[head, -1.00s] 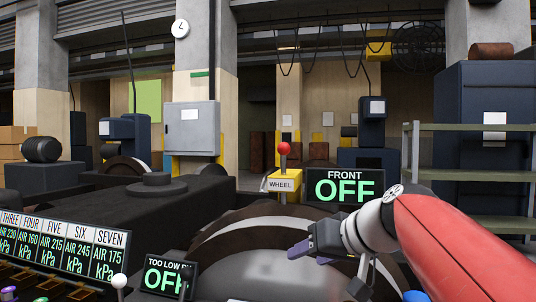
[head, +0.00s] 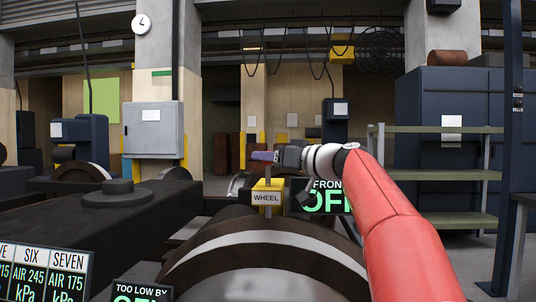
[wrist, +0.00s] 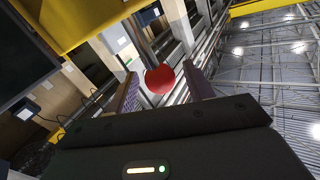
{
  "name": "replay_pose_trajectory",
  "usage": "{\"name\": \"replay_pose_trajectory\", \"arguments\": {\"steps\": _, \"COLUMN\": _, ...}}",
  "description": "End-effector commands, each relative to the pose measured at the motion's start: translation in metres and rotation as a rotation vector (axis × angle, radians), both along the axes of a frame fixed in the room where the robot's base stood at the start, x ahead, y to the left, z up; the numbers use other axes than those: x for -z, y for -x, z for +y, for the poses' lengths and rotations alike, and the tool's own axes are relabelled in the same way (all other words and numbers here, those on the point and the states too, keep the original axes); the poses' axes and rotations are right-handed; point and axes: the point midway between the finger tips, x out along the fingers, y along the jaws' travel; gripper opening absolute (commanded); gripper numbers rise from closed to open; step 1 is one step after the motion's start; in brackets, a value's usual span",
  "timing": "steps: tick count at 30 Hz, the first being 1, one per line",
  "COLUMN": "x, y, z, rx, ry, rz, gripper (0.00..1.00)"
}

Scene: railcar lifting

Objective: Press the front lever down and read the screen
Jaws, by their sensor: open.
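A lever (head: 267,173) stands upright on a yellow box labelled WHEEL (head: 266,197) in the head view. Its red knob (wrist: 159,79) shows between my fingers in the wrist view; in the head view my gripper hides it. My gripper (head: 264,156) is open at the lever's top, with one finger on each side of the knob. I cannot tell whether either finger touches it. The FRONT screen (head: 318,203) is just right of the box. Its green text begins "OF"; my arm covers its right part.
A second screen (head: 142,292), labelled TOO LOW BY, is cut off at the bottom. Panels reading SIX and SEVEN (head: 45,272) stand at the lower left. A large wheel (head: 265,250) fills the foreground. A green shelf rack (head: 435,175) is at the right.

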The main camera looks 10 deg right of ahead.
Motion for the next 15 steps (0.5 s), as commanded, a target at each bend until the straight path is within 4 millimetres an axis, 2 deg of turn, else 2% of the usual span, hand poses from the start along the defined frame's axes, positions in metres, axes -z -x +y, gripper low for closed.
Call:
{"name": "replay_pose_trajectory", "arguments": {"steps": 3, "x": -0.0003, "y": -0.0061, "z": 0.0050, "rx": 0.000, "ry": -0.001, "rz": 0.001, "gripper": 0.52}}
{"name": "replay_pose_trajectory", "arguments": {"steps": 11, "x": 0.0004, "y": -0.0070, "z": 0.0058, "rx": 0.001, "ry": 0.000, "rz": 0.000, "gripper": 0.52}}
{"name": "replay_pose_trajectory", "arguments": {"steps": 15, "x": 0.0004, "y": -0.0069, "z": 0.0056, "rx": 0.001, "ry": 0.000, "rz": 0.000, "gripper": 0.35}}
